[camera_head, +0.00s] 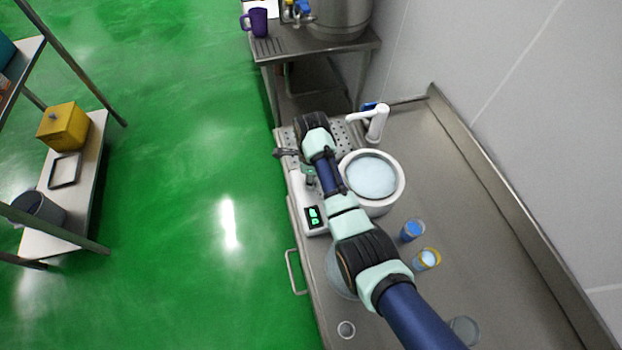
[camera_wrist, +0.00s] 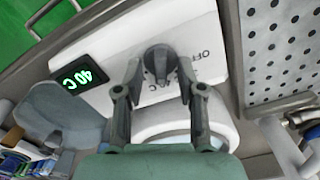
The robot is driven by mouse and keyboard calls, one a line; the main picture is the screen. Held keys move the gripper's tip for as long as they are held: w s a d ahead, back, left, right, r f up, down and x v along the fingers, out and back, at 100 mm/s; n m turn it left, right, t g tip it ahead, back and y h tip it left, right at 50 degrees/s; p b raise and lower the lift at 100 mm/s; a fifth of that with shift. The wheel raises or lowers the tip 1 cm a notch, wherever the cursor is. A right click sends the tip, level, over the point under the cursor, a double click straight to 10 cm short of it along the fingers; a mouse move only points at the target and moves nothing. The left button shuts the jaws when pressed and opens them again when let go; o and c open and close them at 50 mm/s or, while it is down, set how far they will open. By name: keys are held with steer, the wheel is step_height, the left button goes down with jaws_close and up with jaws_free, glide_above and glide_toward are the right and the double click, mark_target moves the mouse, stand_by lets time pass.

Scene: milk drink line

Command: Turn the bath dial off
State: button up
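The bath dial (camera_wrist: 160,60) is a dark grey knob on the bath's white control panel (camera_wrist: 105,42). "OFF" is printed to its right in the wrist view, and its raised bar points roughly down, away from that word. The panel's green display (camera_wrist: 84,78) reads 40 C. The round white bath (camera_head: 401,187) holds pale water in the head view. My gripper (camera_wrist: 159,72) is open, with a fingertip on either side of the dial. I cannot tell whether either finger touches it.
A white tap-like fixture (camera_head: 377,122) and a perforated plate (camera_wrist: 284,45) are close by. A blue cup (camera_head: 412,230) and a yellow-rimmed cup (camera_head: 427,259) stand on the steel counter (camera_head: 480,250) near my arm. A wall bounds the right side.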

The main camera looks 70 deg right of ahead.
steer(key=shift+f, duration=0.25)
jaws_close()
steer(key=shift+r+n+p, duration=0.15)
steer(key=shift+n+p, duration=0.15)
steer(key=shift+p, duration=0.1)
steer(key=n+p, duration=0.2)
steer(key=shift+r+n, duration=0.1)
steer(key=shift+n, duration=0.3)
steer(key=n+p, duration=0.2)
steer(key=n, duration=0.3)
steer(key=shift+p, duration=0.3)
steer(key=n+p, duration=0.1)
steer(key=n, duration=0.4)
steer(key=shift+n+p, duration=0.4)
steer(key=shift+n, duration=1.8)
